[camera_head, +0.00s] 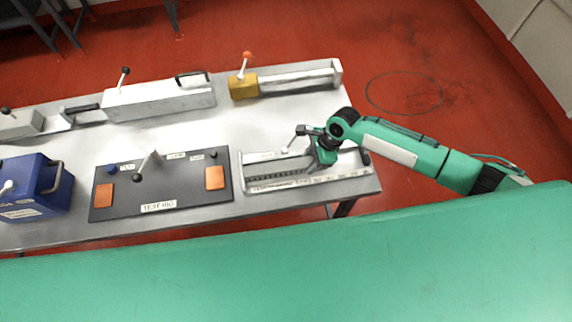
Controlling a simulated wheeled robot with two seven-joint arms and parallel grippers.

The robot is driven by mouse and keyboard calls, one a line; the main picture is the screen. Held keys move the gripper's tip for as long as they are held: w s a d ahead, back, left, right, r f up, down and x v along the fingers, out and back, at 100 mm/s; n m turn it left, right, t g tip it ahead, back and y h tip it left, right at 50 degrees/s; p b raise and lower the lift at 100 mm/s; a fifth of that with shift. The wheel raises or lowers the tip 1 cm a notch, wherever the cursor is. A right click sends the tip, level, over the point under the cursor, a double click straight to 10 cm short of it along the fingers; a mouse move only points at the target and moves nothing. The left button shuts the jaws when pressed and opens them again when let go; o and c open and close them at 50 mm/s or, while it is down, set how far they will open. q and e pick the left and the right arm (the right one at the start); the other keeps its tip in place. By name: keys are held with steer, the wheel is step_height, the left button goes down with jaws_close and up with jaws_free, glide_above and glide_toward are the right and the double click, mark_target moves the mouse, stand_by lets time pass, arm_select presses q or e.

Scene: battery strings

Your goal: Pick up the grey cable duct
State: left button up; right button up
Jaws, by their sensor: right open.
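A long dark grey slotted strip (282,178), which looks like the grey cable duct, lies in a shallow white tray (243,170) at the right end of the table. My right gripper (315,164) is over the right part of this tray, by the strip's right end, with its arm coming in from the right. It is open, and its hand hides part of the tray. I cannot tell whether its fingers touch the strip. My left gripper is not in view.
A black test board (133,206) with orange pads and a lever stands left of the tray. A blue box (62,190) is at the far left. Behind are a grey box (160,101) with a handle and a yellow block (243,88) with a rail. The table middle (215,130) is clear.

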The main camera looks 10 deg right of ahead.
steer(key=shift+a+f, duration=0.1)
steer(key=shift+f, duration=0.25)
steer(key=c, duration=0.7)
steer(key=shift+r, duration=0.1)
